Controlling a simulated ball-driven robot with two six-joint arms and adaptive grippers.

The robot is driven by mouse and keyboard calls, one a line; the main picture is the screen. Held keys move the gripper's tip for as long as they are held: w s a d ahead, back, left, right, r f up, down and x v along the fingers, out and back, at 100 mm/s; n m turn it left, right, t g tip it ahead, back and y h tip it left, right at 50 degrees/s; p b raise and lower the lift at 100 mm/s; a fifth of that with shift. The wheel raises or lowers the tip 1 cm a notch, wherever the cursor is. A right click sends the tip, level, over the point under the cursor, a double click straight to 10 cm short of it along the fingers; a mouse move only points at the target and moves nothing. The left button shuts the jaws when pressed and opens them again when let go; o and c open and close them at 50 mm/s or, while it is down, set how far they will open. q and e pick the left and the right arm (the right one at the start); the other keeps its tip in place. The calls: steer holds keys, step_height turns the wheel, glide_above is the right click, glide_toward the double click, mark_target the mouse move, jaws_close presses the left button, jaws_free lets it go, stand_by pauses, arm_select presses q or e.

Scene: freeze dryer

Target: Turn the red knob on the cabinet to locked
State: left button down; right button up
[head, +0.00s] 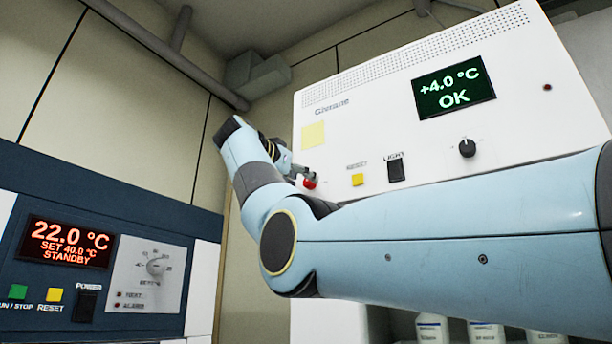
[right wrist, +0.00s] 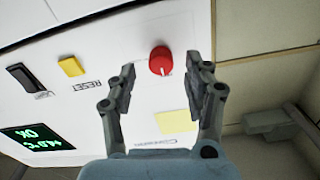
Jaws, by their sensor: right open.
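The red knob (head: 310,184) is on the front of the white cabinet (head: 385,130), left of the yellow RESET button, partly covered by my right gripper (head: 297,175) in the head view. In the right wrist view the round red knob (right wrist: 160,60) shows clearly, with a small mark on the panel beside it. There my right gripper (right wrist: 163,72) is open and empty. Its two fingers lie on either side of the knob in the picture, with gaps on both sides. I cannot tell how far the fingertips are from the panel. My left gripper is not in view.
The yellow RESET button (head: 357,180), black LIGHT switch (head: 396,171) and black knob (head: 467,147) are on the same panel. Its display (head: 453,87) reads +4.0 °C OK. A blue unit (head: 100,215) stands at left. White-capped bottles (head: 432,328) stand below.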

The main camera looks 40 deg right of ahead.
mark_target(309, 183)
steer(key=shift+p+x, duration=0.35)
steer(key=shift+x, duration=1)
steer(key=shift+a, duration=0.1)
jaws_close()
